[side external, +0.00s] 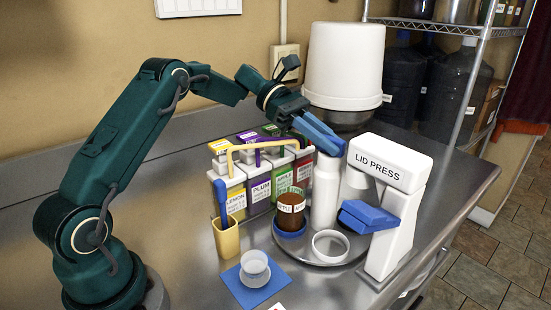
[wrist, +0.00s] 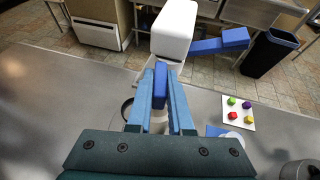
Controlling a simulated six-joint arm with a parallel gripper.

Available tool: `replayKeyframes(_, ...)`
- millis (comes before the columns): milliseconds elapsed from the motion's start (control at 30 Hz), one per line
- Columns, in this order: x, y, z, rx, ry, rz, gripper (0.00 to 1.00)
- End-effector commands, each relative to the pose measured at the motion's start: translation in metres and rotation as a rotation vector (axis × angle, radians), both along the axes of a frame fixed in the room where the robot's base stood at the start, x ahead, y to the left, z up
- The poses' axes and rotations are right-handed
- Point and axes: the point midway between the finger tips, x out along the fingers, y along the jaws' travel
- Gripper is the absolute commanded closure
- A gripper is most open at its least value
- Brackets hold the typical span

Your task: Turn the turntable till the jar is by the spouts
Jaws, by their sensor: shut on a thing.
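The round metal turntable (side external: 352,258) lies on the counter in the side view. A brown jar (side external: 290,216) with a white label stands upright near its left edge, on a blue ring. A tall white bottle-shaped piece (side external: 325,195) stands toward the turntable's back. My gripper (side external: 330,142) is over its top. In the wrist view, my gripper (wrist: 161,72) is shut on a blue piece (wrist: 160,88) between its fingers, with white below it. The spouts, yellow (side external: 240,147) and purple (side external: 262,142), stick out from the labelled dispensers left of and behind the jar.
The lid press (side external: 395,170) with blue lever stands close at the turntable's right. A white ring (side external: 330,246) lies on the turntable. A large white bucket (side external: 345,60) is behind. A clear cup (side external: 254,266) on a blue mat and a yellow holder (side external: 226,238) stand at the front left.

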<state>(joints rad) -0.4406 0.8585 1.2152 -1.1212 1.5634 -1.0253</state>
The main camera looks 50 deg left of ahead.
Motion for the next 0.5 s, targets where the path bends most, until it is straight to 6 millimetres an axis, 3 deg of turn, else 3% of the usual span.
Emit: replayKeyframes(500,-0.0006,-0.0010,0.0008,-0.004,0.000,-0.091,1.00)
